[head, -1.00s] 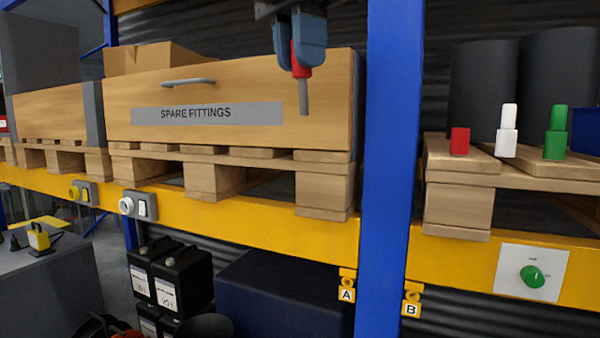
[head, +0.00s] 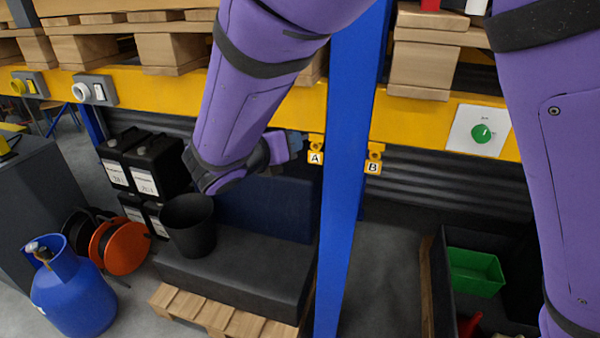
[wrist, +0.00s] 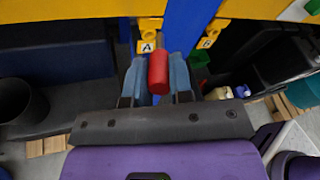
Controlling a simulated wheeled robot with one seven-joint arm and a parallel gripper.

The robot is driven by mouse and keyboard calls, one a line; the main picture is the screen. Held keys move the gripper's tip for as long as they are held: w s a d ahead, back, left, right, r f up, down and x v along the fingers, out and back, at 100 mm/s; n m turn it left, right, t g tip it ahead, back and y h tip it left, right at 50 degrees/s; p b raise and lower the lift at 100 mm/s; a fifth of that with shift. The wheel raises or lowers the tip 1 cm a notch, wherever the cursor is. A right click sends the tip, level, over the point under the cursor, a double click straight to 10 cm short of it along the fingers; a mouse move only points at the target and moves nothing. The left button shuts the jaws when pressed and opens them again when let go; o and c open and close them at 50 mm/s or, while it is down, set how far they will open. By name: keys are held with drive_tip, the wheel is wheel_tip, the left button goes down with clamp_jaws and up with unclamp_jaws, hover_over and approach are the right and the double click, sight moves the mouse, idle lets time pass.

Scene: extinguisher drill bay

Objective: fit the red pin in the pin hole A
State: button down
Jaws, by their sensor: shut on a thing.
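My gripper (wrist: 158,76) is shut on the red pin (wrist: 158,70), whose red grip shows between the blue fingers in the wrist view. The pin's grey shank is hidden there. Pin hole A is at the yellow bracket (wrist: 149,25) above the label A (wrist: 147,46), just beyond the pin. In the head view, my gripper (head: 292,144) is close to the left of bracket A (head: 317,141), and the pin is hidden. I cannot tell whether the pin touches the bracket.
A blue post (head: 348,160) stands just right of bracket A, with a similar bracket B (head: 376,151) beyond it. The yellow beam (head: 285,115) runs above. Below are a black bucket (head: 190,228), a dark box (head: 235,285) and a blue gas cylinder (head: 75,290).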

drive_tip(key=w+d+f+n+t+y, duration=0.2)
drive_tip(key=d+f+n+t+y, duration=0.1)
drive_tip(key=f, duration=0.4)
drive_tip(key=shift+w+d+n+t+y, duration=0.3)
drive_tip(key=shift+w+d+t, duration=0.15)
drive_tip(key=shift+t, duration=0.45)
drive_tip(key=shift+x, duration=2.3)
idle(2.1)
drive_tip(key=c, duration=0.9)
unclamp_jaws()
drive_tip(key=shift+s, duration=0.1)
drive_tip(key=shift+v, duration=4.4)
